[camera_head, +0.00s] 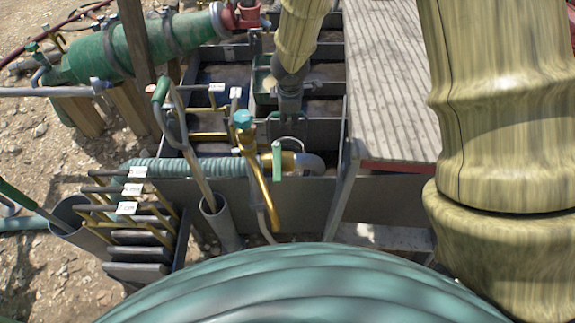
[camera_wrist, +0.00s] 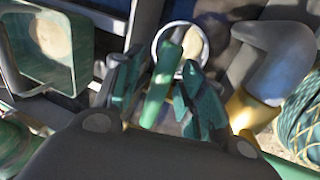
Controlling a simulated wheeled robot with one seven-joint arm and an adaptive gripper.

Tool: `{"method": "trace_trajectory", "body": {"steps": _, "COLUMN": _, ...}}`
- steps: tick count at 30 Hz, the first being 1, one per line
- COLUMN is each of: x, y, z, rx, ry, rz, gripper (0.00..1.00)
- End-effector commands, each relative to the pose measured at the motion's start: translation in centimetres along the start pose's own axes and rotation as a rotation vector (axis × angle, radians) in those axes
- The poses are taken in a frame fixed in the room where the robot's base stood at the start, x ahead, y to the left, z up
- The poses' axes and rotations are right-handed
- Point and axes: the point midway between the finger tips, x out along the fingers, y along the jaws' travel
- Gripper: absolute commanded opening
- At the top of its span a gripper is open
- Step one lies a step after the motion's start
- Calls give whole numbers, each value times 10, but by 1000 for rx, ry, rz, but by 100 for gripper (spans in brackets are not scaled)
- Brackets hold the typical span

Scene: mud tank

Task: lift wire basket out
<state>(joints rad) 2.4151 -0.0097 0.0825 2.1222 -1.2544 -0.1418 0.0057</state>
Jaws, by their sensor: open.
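My gripper (camera_head: 287,112) hangs over the dark compartments of the mud tank (camera_head: 225,190). In the wrist view its two teal fingers (camera_wrist: 157,98) are apart. A green handle (camera_wrist: 163,78) shows between them, with no visible grip on it. A pale ring (camera_wrist: 157,47) lies just beyond the fingertips; a thin loop shows below my gripper in the head view. A square green-rimmed container (camera_wrist: 88,75) is at upper left in the wrist view, beside the fingers. No wire mesh is clear, so I cannot tell which part is the wire basket.
A grey elbow pipe (camera_head: 310,163) with a brass part and green valve handle (camera_head: 277,161) crosses the near wall. A grooved walkway (camera_head: 392,70) is at right. Tagged racks (camera_head: 127,208) stand at left. A green cylinder (camera_head: 130,50) lies at upper left.

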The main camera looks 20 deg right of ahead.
Motion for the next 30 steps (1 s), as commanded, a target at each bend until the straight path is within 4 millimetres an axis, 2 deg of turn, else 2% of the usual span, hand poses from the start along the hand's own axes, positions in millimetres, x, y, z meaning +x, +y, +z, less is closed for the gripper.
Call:
{"method": "trace_trajectory", "body": {"steps": 8, "x": 0, "y": 0, "z": 0, "rx": 0, "ry": 0, "rz": 0, "gripper": 41}}
{"method": "trace_trajectory", "body": {"steps": 15, "x": 0, "y": 0, "z": 0, "rx": 0, "ry": 0, "rz": 0, "gripper": 0}}
{"method": "trace_trajectory", "body": {"steps": 30, "x": 0, "y": 0, "z": 0, "rx": 0, "ry": 0, "rz": 1, "gripper": 0}}
